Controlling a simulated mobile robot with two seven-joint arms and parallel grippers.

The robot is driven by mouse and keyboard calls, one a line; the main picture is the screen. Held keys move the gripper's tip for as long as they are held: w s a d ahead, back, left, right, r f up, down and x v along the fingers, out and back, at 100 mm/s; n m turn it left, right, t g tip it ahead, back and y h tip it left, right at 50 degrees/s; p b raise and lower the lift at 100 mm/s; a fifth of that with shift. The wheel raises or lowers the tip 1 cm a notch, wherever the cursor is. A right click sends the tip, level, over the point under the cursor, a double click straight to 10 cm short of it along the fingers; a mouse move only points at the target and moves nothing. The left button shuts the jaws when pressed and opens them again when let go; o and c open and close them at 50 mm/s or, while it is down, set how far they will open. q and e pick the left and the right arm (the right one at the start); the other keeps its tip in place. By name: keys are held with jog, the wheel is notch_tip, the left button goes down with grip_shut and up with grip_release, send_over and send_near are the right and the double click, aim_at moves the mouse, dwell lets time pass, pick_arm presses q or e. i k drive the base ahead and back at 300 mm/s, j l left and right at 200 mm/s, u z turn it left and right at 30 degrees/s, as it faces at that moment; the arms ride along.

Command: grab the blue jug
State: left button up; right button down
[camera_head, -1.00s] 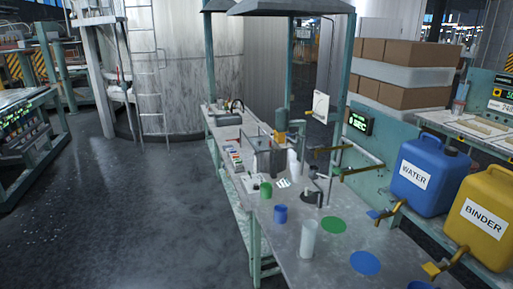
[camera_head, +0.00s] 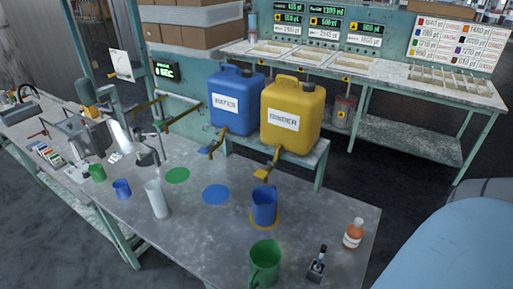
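The blue jug (camera_head: 264,207) stands upright on a yellow round mark (camera_head: 274,224) near the right end of the grey metal table (camera_head: 205,244). A green jug (camera_head: 264,264) with a handle stands in front of it, closer to the table's front edge. A smaller blue cup (camera_head: 122,189) stands further left on the table. Neither of my grippers shows in the view.
A white cylinder (camera_head: 157,199) stands left of the jug. An orange bottle (camera_head: 353,233) and a small black-topped device (camera_head: 317,264) are to its right. The blue WATER canister (camera_head: 230,101) and yellow BINDER canister (camera_head: 293,115), with taps, stand behind. Blue (camera_head: 215,194) and green (camera_head: 177,175) discs are bare.

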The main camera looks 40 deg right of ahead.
aim_at(265, 198)
jog(key=i+j+z, duration=0.1)
jog(key=z, duration=1.3)
jog(key=l, duration=0.15)
jog(key=j, duration=0.45)
jog(key=k+j, duration=0.15)
jog(key=j, duration=0.7)
jog(key=i+j, duration=0.6)
jog(key=i, duration=0.1)
